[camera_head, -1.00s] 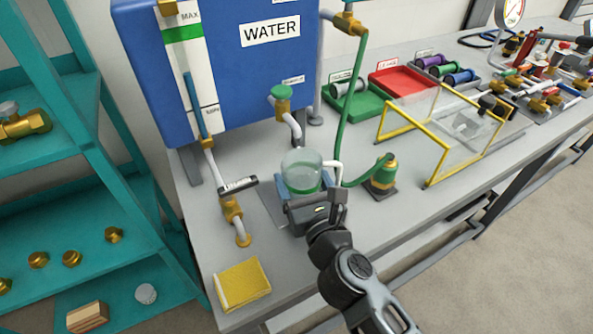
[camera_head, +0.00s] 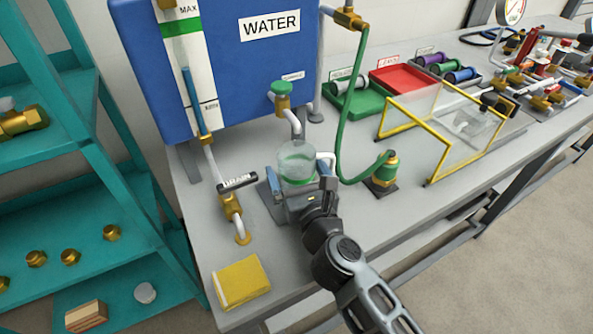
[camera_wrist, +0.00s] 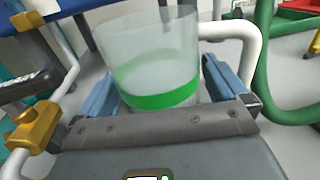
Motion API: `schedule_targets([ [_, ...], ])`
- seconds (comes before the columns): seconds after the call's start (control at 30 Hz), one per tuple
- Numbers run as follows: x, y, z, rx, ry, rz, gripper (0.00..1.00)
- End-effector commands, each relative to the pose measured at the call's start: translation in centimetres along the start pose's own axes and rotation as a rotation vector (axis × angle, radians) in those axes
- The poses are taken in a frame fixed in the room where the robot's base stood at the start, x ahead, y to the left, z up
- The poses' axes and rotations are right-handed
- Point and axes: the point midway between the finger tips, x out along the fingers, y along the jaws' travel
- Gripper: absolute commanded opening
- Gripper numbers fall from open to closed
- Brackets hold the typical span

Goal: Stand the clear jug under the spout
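The clear jug (camera_head: 297,161) has a green band low on its wall and a white handle on its right. It stands upright at the bench's near side, below the white spout (camera_head: 295,123) of the tap with the green knob (camera_head: 281,90). From the head camera the spout's end appears just above the jug's far rim; exact alignment is unclear. My gripper (camera_head: 299,182) is at the jug's near side, its blue fingers open on either side. In the wrist view the jug (camera_wrist: 155,62) sits between the spread fingers; the spout is not clearly visible there.
A blue water tank (camera_head: 225,60) stands behind. A green hose runs to a brass-and-green fitting (camera_head: 385,172) close on the right, before a yellow-framed clear guard (camera_head: 420,143).

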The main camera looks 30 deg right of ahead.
Motion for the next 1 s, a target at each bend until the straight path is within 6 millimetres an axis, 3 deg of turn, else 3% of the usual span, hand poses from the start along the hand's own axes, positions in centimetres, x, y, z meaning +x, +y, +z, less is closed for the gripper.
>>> schedule_targets([
  [0.33,-0.6,0.0,0.2,0.0,0.001,0.0,1.0],
  [0.8,-9.2,0.0,0.0,0.001,0.002,-0.001,1.0],
  [1.0,-11.4,0.0,0.1,0.0,0.0,0.0,1.0],
])
